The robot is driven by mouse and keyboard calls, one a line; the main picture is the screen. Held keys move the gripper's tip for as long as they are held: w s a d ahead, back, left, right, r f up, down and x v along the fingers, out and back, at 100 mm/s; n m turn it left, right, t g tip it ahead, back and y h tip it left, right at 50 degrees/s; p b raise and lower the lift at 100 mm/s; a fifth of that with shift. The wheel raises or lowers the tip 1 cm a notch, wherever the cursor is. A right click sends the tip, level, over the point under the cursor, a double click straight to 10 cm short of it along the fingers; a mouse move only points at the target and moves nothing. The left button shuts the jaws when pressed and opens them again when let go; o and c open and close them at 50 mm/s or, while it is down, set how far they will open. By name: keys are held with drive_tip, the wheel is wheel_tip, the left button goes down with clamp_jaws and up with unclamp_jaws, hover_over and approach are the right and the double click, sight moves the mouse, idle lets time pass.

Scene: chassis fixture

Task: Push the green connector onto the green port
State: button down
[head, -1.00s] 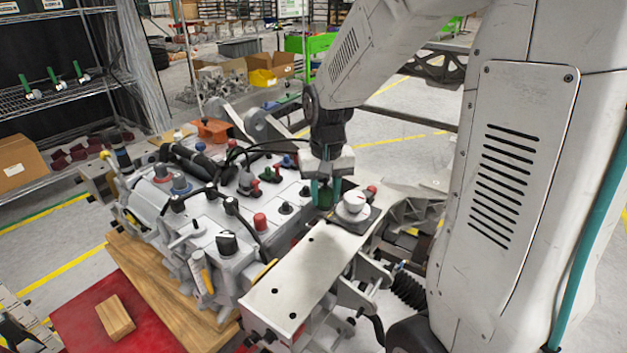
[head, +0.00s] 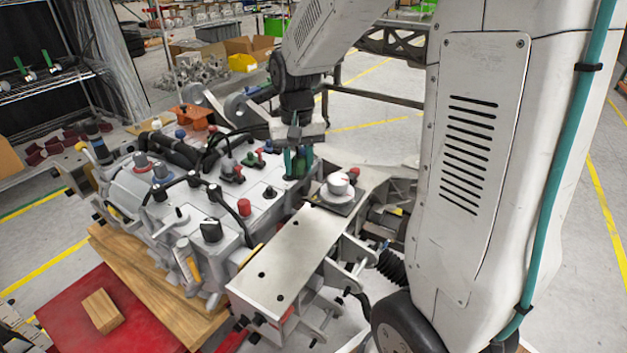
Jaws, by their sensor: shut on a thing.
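My gripper (head: 298,162) points down with its teal fingers shut on a dark green connector (head: 304,165), mostly hidden between them. It is over the right rear edge of the grey chassis block, left of a white knob. Whether the connector touches the surface below cannot be told. A small green fitting (head: 250,158) with red beside it stands on the block's top, left of my gripper. I cannot tell whether it is the green port, or whether the port is hidden behind the fingers.
The chassis block (head: 205,232) carries red caps, black plugs and hoses. The white knob (head: 338,185) stands on a metal plate (head: 283,250) close to my gripper's right. A wooden block (head: 101,310) lies on a red mat at front left.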

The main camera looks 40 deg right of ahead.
drive_tip(key=r, duration=0.2)
hover_over(250, 153)
drive_tip(key=shift+w+f, duration=0.1)
drive_tip(key=shift+f, duration=2)
drive_tip(key=shift+f, duration=0.15)
drive_tip(key=shift+f, duration=1.1)
drive_tip(key=shift+f, duration=0.5)
drive_tip(key=c, duration=0.9)
unclamp_jaws()
drive_tip(key=shift+c, duration=0.2)
drive_tip(key=shift+r, duration=0.1)
drive_tip(key=shift+r, duration=2.95)
